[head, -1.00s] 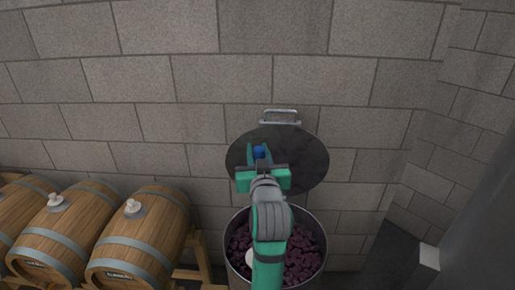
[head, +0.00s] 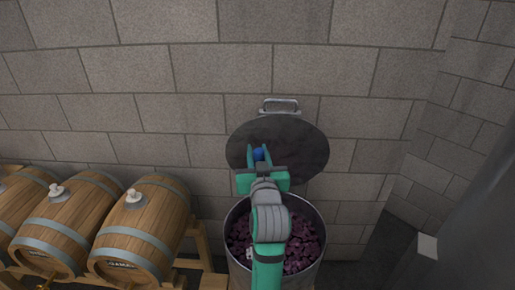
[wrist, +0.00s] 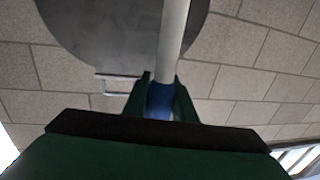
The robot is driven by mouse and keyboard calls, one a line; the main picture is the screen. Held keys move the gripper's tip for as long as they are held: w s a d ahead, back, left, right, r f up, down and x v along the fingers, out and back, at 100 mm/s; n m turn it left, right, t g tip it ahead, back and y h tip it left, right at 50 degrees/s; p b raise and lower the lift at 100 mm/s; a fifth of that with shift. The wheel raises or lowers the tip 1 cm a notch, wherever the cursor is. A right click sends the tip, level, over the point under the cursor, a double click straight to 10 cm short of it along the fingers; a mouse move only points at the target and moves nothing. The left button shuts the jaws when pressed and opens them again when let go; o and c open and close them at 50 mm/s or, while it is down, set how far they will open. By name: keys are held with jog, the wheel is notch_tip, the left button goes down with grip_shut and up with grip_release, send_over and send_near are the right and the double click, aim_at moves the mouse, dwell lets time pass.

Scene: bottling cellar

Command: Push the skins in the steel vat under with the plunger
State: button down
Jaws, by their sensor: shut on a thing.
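The steel vat (head: 322,222) stands against the wall, with dark purple skins (head: 304,245) inside it. Its round grey lid (head: 305,150) is raised behind it and also fills the upper left of the wrist view (wrist: 95,35). My gripper (head: 259,155) is above the vat, in front of the lid in the picture. It is shut on the plunger's blue grip (wrist: 160,100), and the plunger's pale shaft (wrist: 174,40) shows in the wrist view. My arm covers the middle of the vat. A small pale patch shows beside it among the skins; I cannot tell whether this is the plunger's lower end.
Several wooden barrels (head: 143,235) with pale bungs lie on a wooden rack (head: 203,245) to the left of the vat. A block wall (head: 170,75) is close behind. A large grey surface (head: 480,230) stands at the right.

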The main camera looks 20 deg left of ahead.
notch_tip(320, 180, down, 7)
jog(key=shift+s, duration=0.25)
dwell(0.8)
dwell(0.5)
notch_tip(320, 180, up, 12)
dwell(1.1)
jog(key=shift+r, duration=0.1)
